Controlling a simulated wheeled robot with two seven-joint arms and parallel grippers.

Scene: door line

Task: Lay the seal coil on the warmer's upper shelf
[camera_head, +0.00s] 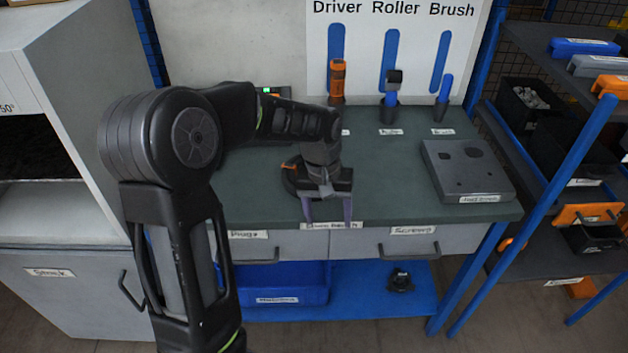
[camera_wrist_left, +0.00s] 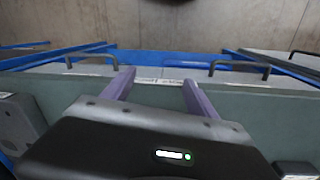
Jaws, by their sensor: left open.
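I cannot pick out a seal coil for certain in either view. A small dark labelled object (camera_head: 400,281) sits on the blue lower shelf under the bench; its kind is unclear. The warmer seems to be the grey cabinet (camera_head: 84,110) at the left, with a "50°" mark, an open front and a pale inner shelf surface (camera_head: 48,212); its upper part inside is dark. My left gripper (camera_head: 327,208) is open, fingers pointing down at the bench's front edge. In the left wrist view its purple fingers (camera_wrist_left: 157,80) are apart with nothing between them. My right gripper is not in view.
The green-topped bench (camera_head: 400,165) holds a driver (camera_head: 337,80), other holders and a grey block (camera_head: 466,170). Drawers with handles face front. A blue bin (camera_head: 290,284) stands below. A blue-framed rack (camera_head: 570,165) with bins stands right. A "Stock" door (camera_head: 60,290) is under the cabinet.

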